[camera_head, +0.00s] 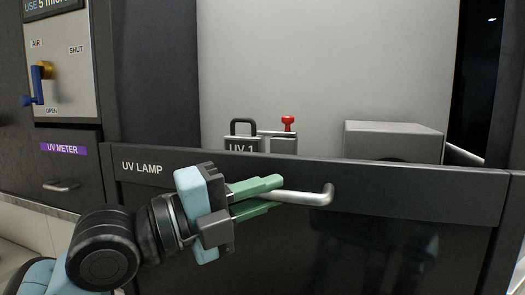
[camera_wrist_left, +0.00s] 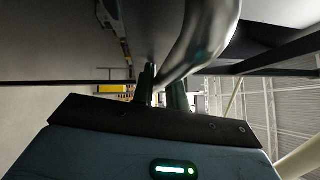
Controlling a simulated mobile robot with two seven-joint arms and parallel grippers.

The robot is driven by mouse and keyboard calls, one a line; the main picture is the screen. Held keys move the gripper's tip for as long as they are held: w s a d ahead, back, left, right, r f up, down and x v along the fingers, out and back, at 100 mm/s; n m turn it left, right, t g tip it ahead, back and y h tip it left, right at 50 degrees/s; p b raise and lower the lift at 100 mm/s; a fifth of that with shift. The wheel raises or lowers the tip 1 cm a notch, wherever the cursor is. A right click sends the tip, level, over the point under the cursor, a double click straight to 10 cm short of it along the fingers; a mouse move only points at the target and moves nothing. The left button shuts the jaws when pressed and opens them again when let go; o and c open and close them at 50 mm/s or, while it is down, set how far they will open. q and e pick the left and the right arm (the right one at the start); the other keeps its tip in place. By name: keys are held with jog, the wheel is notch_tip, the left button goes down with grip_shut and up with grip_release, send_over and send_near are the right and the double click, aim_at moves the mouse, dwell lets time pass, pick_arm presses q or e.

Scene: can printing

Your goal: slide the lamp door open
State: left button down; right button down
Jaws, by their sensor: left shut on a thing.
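The lamp door (camera_head: 430,190) is a dark panel with a "UV LAMP" label at its upper left. A silver bar handle (camera_head: 318,196) runs across its upper part. My left gripper (camera_head: 277,194), with green fingers, is shut on the left part of the handle. In the left wrist view the handle (camera_wrist_left: 205,35) passes large above the fingers (camera_wrist_left: 162,85). The handle's left end is hidden behind the gripper. My right gripper is not in view.
Behind the door's top edge stand a "UV 1" block (camera_head: 243,146), a red knob (camera_head: 288,122) and a grey box (camera_head: 394,138). At left are a "UV METER" drawer (camera_head: 75,172) and an AIR lever panel (camera_head: 60,75).

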pick_arm(q)
notch_tip(320, 180, down, 18)
jog(key=b, duration=0.8)
jog(key=shift+f, duration=0.15)
jog(key=c, duration=1.4)
grip_release()
jog(key=b+v, duration=0.1)
jog(key=v, duration=0.7)
